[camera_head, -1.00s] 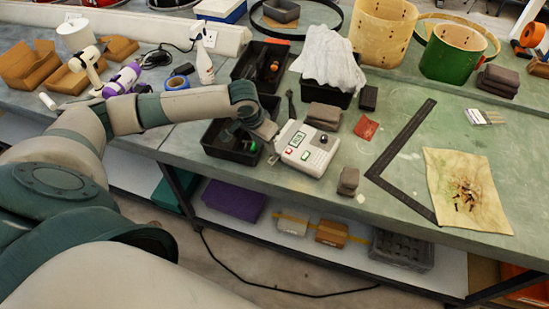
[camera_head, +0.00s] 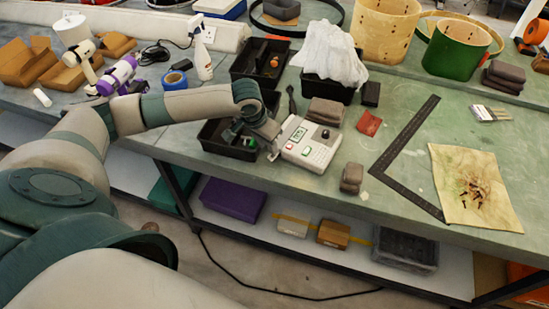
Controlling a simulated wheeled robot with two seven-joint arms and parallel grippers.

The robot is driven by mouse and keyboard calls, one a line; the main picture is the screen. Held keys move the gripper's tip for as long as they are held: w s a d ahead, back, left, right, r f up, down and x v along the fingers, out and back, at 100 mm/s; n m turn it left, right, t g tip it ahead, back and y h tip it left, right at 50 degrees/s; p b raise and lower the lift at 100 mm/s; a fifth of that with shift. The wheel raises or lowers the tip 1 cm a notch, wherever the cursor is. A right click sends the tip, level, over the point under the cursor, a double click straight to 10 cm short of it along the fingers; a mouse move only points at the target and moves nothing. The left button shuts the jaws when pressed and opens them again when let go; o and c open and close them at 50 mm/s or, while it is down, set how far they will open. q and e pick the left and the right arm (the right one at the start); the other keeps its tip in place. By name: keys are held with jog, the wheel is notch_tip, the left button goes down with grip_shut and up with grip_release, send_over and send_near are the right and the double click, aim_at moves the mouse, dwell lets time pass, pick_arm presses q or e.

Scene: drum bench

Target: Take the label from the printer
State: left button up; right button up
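The label printer (camera_head: 318,146) is a white box with a small green display, coloured buttons and a dark knob. It stands on the green bench near the front edge. My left gripper (camera_head: 273,146) is at the printer's left side, pointing toward it and very close; I cannot tell whether it touches. A small pale piece shows at its fingertips, but I cannot tell whether it is the label or part of the fingers. The finger opening is too small to judge. The label is not clearly visible. My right gripper is out of view.
A black bin (camera_head: 225,141) lies under my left forearm. Another black bin (camera_head: 247,61) and a bin with a white cloth (camera_head: 328,52) stand behind.

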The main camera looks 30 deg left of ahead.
aim_at(271, 157)
pick_arm(q)
jog(key=shift+b+x, duration=1.6)
jog(key=shift+b, duration=0.05)
jog(key=shift+w+f, duration=0.1)
jog(key=shift+f, duration=0.05)
jog(key=shift+x, duration=1.15)
jog(key=c, duration=0.5)
